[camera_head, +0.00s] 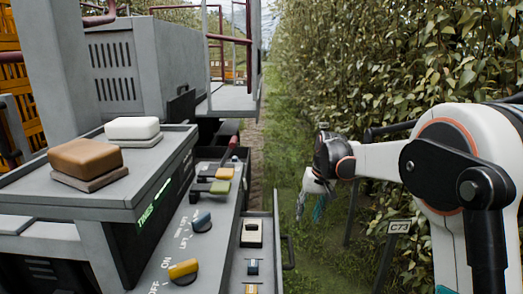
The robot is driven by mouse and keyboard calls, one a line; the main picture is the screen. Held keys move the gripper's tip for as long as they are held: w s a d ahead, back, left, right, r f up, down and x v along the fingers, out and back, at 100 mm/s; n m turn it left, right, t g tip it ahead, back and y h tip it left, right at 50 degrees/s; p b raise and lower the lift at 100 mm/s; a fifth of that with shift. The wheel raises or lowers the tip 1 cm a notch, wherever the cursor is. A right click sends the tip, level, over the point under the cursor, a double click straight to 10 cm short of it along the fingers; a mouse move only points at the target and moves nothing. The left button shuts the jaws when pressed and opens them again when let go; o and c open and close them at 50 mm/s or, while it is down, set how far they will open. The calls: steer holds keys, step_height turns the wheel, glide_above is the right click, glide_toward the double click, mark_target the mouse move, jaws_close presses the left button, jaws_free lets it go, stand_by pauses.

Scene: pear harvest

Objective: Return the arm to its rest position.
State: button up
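My arm, white with black joints, enters from the right side of the head view. Its forearm reaches left to a black wrist with an orange ring. My gripper (318,196) hangs below that wrist, over the grass strip to the right of the control panel. A small teal part shows at its end. The fingers are small and partly hidden, so whether they are open or shut is unclear. No held thing can be made out.
A grey machine with a control panel (180,250) of coloured knobs stands at left. A brown block (85,157) and a white block (132,128) sit on its top. A dense leafy row (400,60) and a C73 sign (398,227) are at right. A grass lane lies between.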

steer(key=s+d+r+t, duration=0.1)
steer(key=s+r, duration=0.2)
steer(key=s, duration=0.3)
steer(key=s+r+t+h, duration=0.1)
steer(key=s+r, duration=0.3)
steer(key=s, duration=0.3)
steer(key=s+d+r+t, duration=0.1)
steer(key=s+r, duration=0.2)
steer(key=s, duration=0.3)
steer(key=s+d+f+t, duration=0.1)
steer(key=s+f, duration=0.1)
steer(key=s, duration=0.7)
steer(key=s+f+t, duration=0.1)
steer(key=s+f, duration=0.2)
steer(key=s, duration=0.5)
steer(key=shift+s+d+t+h, duration=0.3)
steer(key=shift+s+d+h, duration=0.05)
steer(key=shift+h, duration=0.05)
steer(key=shift+w+n, duration=0.1)
steer(key=shift+n, duration=0.2)
